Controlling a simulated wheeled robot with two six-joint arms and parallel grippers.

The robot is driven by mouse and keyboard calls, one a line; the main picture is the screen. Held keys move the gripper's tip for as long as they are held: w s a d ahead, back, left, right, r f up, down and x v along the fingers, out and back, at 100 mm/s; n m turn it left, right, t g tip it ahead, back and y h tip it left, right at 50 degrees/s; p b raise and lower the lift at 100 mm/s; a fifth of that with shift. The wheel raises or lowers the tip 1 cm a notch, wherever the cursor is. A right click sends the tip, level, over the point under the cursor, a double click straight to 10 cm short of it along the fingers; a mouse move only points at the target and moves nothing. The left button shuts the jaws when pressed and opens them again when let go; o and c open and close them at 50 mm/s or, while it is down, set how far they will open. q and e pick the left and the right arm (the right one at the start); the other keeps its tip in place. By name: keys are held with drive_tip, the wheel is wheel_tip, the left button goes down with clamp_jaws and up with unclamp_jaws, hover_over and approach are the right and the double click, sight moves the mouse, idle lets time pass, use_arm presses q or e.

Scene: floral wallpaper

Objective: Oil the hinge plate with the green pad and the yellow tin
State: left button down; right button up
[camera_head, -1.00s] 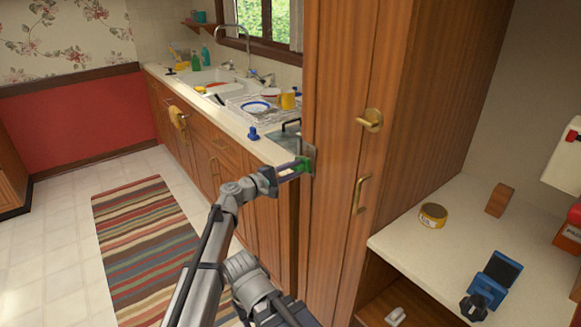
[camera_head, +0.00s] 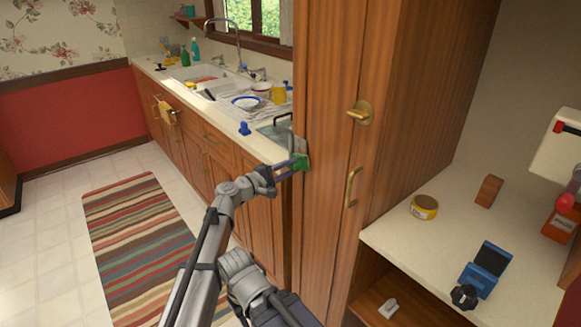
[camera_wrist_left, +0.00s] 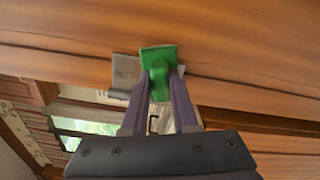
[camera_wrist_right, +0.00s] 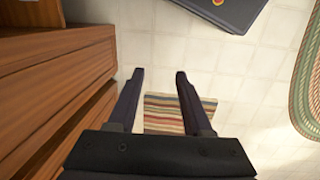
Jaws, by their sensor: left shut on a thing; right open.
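My left gripper (camera_head: 290,168) is shut on the green pad (camera_head: 301,162) at the left edge of the tall wooden cabinet. In the left wrist view the green pad (camera_wrist_left: 158,57) lies against the wood and partly covers a grey metal hinge plate (camera_wrist_left: 125,70). The plate also shows in the head view (camera_head: 298,145), just above the pad. The yellow tin (camera_head: 424,207) stands on the pale counter at the right. My right gripper (camera_wrist_right: 158,80) is open and empty above the floor in the right wrist view; it is not in the head view.
The tall cabinet (camera_head: 333,190) has brass handles and stands between the sink counter and right counter. A wooden block (camera_head: 489,191) and a blue device (camera_head: 485,268) stand near the tin. A blue knobbed object (camera_head: 245,128) sits on the sink counter. A striped rug (camera_head: 140,240) lies on the floor.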

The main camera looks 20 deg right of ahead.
use_arm(q)
drive_tip(key=shift+s+d+r+p, duration=0.25)
drive_tip(key=shift+s+r+p, duration=0.15)
drive_tip(key=shift+s+r, duration=0.05)
drive_tip(key=shift+s+d+r+p, duration=0.25)
drive_tip(key=shift+s+r+p, duration=0.15)
drive_tip(key=shift+s+r, duration=0.05)
use_arm(e)
drive_tip(key=shift+w+a+r, duration=0.25)
drive_tip(key=shift+w+r, duration=0.2)
drive_tip(key=shift+w+a+r, duration=0.2)
drive_tip(key=shift+w+r, duration=0.25)
use_arm(q)
drive_tip(key=shift+w+a, duration=0.15)
drive_tip(key=shift+w, duration=0.75)
drive_tip(key=shift+w+a, duration=0.15)
drive_tip(key=shift+w, duration=0.7)
drive_tip(key=shift+w+a, duration=0.2)
drive_tip(key=shift+w, duration=0.65)
drive_tip(key=w, duration=0.1)
drive_tip(key=w+a, duration=0.1)
drive_tip(key=shift+w+a, duration=0.1)
drive_tip(key=shift+w, duration=0.25)
use_arm(e)
drive_tip(key=shift+s+d, duration=0.2)
drive_tip(key=shift+s, duration=0.45)
use_arm(q)
drive_tip(key=shift+r, duration=0.15)
use_arm(e)
drive_tip(key=shift+r, duration=0.15)
